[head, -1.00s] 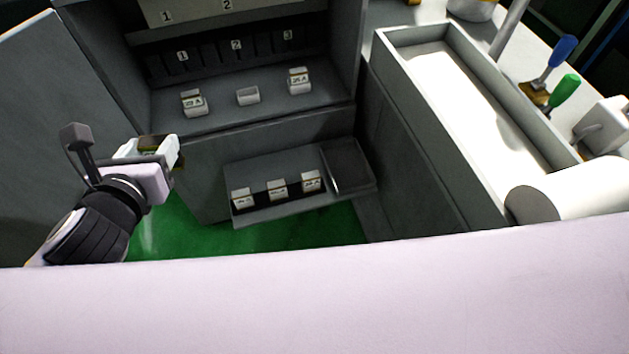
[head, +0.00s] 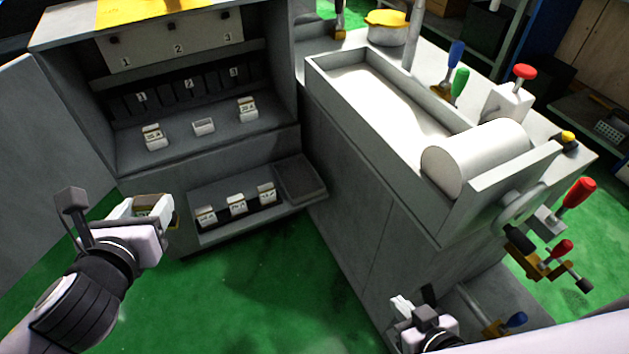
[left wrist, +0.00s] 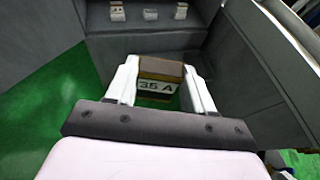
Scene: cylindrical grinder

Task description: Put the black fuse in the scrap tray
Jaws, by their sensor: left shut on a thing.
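My left gripper (head: 148,207) is shut on a fuse (left wrist: 159,87) with a dark brownish top and a white label reading "35 A". It is held in front of the cabinet's lower left part, clear of the shelf. The fuse is mostly hidden between the fingers in the head view. A dark, shallow, empty tray (head: 300,180) at the right end of the lower shelf looks like the scrap tray; my left gripper is left of it. My right gripper (head: 415,305) is low at the right; its jaw opening is unclear.
Several pale labelled fuses stand on the lower shelf (head: 237,205). Above, two fuses flank an empty pale holder (head: 204,127) under numbered slots. An open cabinet door (head: 60,140) is at left. The grinder bench (head: 370,190) stands at right. Green floor is free in front.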

